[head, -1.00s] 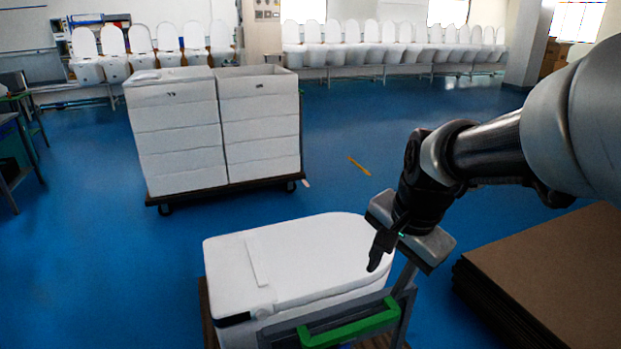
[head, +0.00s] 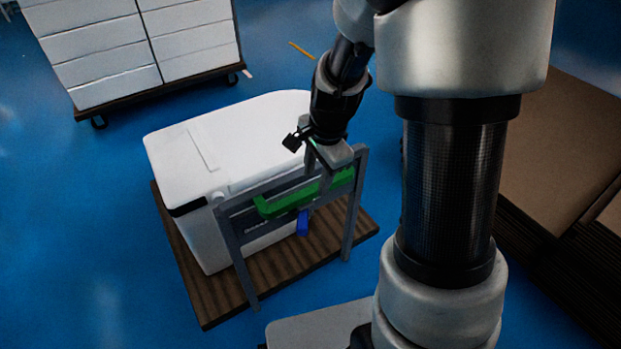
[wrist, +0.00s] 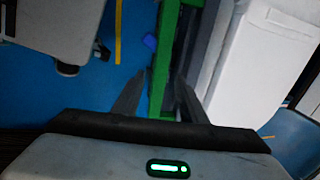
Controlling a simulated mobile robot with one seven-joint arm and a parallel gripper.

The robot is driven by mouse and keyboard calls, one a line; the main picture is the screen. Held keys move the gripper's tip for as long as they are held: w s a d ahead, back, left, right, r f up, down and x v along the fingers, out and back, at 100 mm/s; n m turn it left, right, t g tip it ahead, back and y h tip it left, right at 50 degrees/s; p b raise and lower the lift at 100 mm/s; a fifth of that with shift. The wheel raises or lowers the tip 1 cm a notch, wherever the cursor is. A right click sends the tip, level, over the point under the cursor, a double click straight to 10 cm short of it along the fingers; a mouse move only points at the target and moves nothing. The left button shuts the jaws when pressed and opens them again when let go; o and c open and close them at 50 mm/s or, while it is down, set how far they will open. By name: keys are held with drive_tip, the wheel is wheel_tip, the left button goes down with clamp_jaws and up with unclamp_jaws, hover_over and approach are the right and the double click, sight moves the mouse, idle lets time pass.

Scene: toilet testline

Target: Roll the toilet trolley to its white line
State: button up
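The toilet trolley (head: 285,262) has a brown ribbed deck, a grey upright frame and a green handle bar (head: 275,206). A boxy white toilet (head: 240,140) rests on the deck. My gripper (head: 322,178) points down at the right part of the handle. In the wrist view the green bar (wrist: 171,45) runs between the two dark fingers of my gripper (wrist: 161,76). The fingers stand apart, with a gap visible left of the bar. A short white mark (head: 247,73) lies on the floor beyond the toilet; I cannot tell whether it is the trolley's line.
A cart with stacked white boxes (head: 130,45) stands at the back left. A yellow strip (head: 301,50) lies on the blue floor. Brown flat sheets (head: 555,150) are stacked at the right. Blue floor (head: 80,210) left of the trolley is clear.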

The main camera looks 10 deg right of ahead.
sight(314, 189)
drive_tip(key=f, duration=0.4)
drive_tip(key=shift+w+a+b, duration=0.15)
drive_tip(key=shift+w+b, duration=0.2)
clamp_jaws()
